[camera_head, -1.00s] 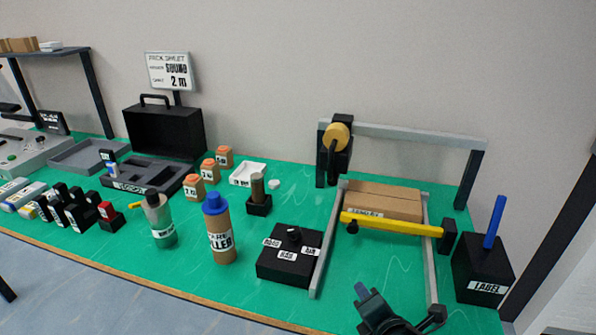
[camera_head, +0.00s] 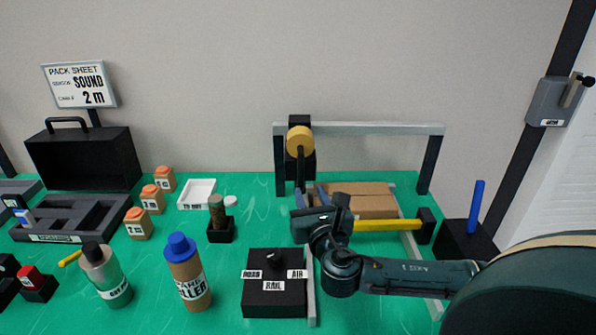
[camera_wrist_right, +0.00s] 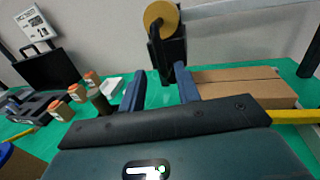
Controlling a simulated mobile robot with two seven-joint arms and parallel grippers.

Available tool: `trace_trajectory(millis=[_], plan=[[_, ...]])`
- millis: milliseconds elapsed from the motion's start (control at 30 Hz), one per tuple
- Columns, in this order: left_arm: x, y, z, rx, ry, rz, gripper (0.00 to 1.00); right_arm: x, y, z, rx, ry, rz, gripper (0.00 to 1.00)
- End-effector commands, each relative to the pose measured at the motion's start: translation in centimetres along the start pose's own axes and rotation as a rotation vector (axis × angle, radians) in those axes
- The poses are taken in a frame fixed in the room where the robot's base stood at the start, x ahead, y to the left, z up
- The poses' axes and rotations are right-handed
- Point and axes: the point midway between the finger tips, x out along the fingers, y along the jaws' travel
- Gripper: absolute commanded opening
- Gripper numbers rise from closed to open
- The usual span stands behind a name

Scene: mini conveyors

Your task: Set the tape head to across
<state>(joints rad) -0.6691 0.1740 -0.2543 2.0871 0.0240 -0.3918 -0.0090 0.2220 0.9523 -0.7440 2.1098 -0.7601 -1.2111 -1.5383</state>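The tape head is a black block (camera_head: 302,165) with a tan tape roll (camera_head: 300,140), hanging near the left end of a grey overhead rail. It also shows in the wrist view, with its roll (camera_wrist_right: 162,18) above its black body (camera_wrist_right: 170,58). My right gripper (camera_head: 311,194) is in front of and below the tape head. In the wrist view its two blue fingers (camera_wrist_right: 160,76) are apart with nothing between them, and the tape head stands beyond them. Whether a finger touches the head cannot be told. My left gripper is not in view.
A brown carton (camera_head: 355,199) lies under the rail (camera_head: 370,129), behind a yellow bar (camera_head: 388,225). A black dial box (camera_head: 272,297) marked ROAD, RAIL and AIR stands left of my arm. A black block with a blue stick (camera_head: 476,205) is at right. Bottles (camera_head: 187,275) stand front left.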

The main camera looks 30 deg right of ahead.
Motion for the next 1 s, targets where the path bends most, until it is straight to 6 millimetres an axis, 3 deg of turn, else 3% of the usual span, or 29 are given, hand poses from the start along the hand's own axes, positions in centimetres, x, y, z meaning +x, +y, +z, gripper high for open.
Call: trace_trajectory(millis=[200, 433, 867, 1000], plan=[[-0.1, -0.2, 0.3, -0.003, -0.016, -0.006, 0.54, 4.8, 0.0, 0.2, 0.002, -0.002, -0.002, 0.33], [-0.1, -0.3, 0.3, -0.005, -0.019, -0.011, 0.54, 8.2, 0.0, 0.1, 0.002, 0.000, -0.001, 0.33], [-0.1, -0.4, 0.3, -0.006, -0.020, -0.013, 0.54, 9.2, 0.0, 0.0, 0.003, 0.002, 0.001, 0.33], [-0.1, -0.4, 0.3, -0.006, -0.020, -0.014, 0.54, 9.2, 0.0, 0.0, 0.003, 0.002, 0.001, 0.22]])
